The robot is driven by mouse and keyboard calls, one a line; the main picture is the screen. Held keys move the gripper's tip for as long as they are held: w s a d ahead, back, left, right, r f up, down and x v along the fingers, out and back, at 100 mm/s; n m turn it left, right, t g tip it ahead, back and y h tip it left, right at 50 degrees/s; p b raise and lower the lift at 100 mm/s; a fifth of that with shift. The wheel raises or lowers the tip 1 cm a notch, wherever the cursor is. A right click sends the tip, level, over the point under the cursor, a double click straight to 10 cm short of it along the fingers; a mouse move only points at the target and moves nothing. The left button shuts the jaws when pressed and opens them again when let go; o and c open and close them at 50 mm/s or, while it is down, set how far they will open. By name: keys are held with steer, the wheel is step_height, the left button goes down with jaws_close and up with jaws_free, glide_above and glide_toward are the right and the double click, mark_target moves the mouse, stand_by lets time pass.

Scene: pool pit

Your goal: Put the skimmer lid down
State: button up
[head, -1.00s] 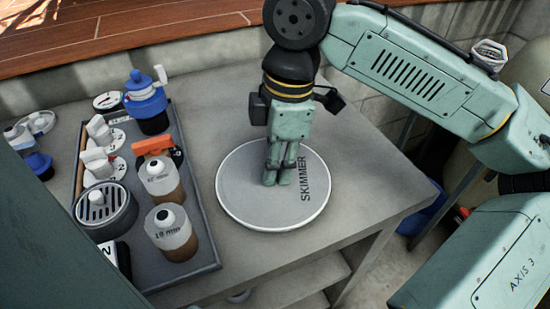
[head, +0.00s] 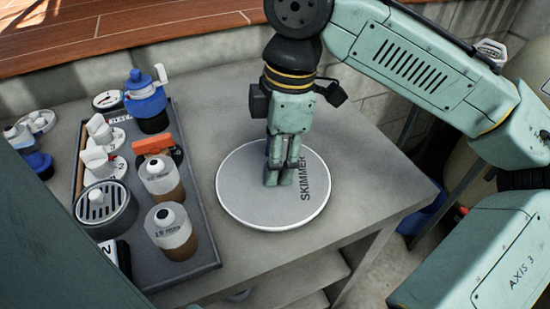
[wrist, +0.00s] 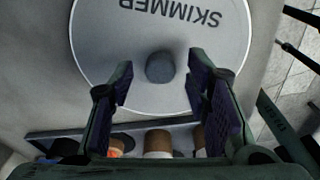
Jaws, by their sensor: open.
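The skimmer lid (head: 235,197) is a round light-grey disc with a white rim and the word SKIMMER. It lies flat on the grey bench, to the right of the tray. My gripper (head: 279,178) is above the lid, pointing down. In the wrist view the lid (wrist: 110,50) has a dark round knob (wrist: 160,67) near its middle. The fingers of my gripper (wrist: 160,90) are spread wide on either side of the knob, apart from it. In the head view the fingers hide the knob.
A grey tray (head: 208,262) with bottles, valve handles and a blue-topped pump (head: 147,105) stands close to the lid's left. Bench space (head: 375,190) is free to the right, up to the bench edge. A stone wall (head: 195,62) runs behind.

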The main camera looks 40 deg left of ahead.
step_height(320, 180, up, 11)
steer(key=w, duration=0.1)
steer(key=shift+d, duration=0.45)
